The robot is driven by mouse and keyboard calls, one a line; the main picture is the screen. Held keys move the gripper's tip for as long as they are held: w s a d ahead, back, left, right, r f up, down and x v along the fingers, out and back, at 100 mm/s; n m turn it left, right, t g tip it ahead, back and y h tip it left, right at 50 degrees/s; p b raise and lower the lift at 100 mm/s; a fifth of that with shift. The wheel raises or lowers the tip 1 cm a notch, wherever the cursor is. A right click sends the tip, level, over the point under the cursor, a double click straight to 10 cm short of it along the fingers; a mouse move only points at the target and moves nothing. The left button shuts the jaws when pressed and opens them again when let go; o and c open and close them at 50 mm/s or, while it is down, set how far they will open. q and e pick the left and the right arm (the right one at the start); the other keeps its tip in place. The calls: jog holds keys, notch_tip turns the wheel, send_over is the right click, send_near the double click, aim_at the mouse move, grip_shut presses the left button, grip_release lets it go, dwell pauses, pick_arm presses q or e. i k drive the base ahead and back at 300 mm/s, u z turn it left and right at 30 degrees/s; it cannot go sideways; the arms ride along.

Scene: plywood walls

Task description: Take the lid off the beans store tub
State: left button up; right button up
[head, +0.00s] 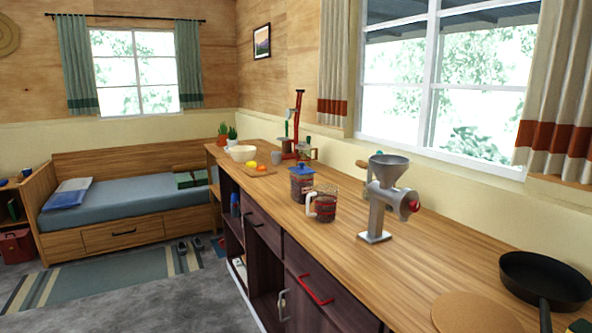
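A clear tub with dark reddish-brown contents (300,187) stands upright on the wooden counter, near its middle. A blue lid (301,170) sits on top of it. I take this to be the beans store tub; no label is readable. A clear jug with a pale handle (323,207) and similar dark contents stands just in front of it and hides part of its lower right side. Neither of my grippers shows in the head view.
A grey metal grinder (378,205) stands right of the jug. A black pan (545,278) and round board (472,314) lie at the near right. Counter (430,250) between grinder and pan is clear.

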aim_at(301, 169)
jog(key=u, duration=0.9)
jog(key=i, duration=2.7)
jog(key=z, duration=2.5)
